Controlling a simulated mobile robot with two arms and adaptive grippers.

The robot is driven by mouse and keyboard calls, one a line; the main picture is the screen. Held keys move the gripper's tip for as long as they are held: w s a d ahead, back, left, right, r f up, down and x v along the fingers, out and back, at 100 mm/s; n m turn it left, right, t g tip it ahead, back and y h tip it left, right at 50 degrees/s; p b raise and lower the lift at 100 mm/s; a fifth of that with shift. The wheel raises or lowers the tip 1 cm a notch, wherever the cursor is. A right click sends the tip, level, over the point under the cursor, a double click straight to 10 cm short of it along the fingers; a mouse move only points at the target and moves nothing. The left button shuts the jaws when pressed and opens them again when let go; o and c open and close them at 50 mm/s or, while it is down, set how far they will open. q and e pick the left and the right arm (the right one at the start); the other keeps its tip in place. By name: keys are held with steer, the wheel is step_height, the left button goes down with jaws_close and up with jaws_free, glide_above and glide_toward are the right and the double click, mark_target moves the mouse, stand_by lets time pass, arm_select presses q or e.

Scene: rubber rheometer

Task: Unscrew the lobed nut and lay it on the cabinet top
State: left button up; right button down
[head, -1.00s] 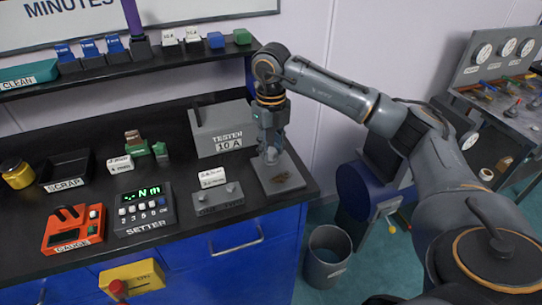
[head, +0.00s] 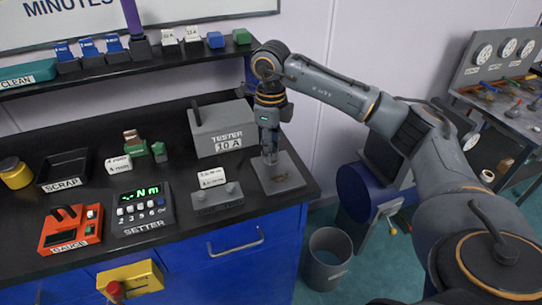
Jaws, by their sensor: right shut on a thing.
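My right gripper (head: 269,158) points straight down over the grey square plate (head: 284,181) at the right end of the black cabinet top (head: 250,203). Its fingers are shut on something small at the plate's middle. The lobed nut itself is hidden by the fingers or too small to make out, so I cannot tell whether it is still on its stud. My left gripper is out of view.
The grey tester box (head: 222,128) stands just left of the gripper. The setter (head: 143,208), orange gauge (head: 72,228) and scrap tray (head: 66,170) are further left. A bin (head: 328,258) stands on the floor.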

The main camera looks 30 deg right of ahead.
steer(key=shift+n, duration=0.7)
steer(key=shift+r+p, duration=1.75)
steer(key=shift+r, duration=0.8)
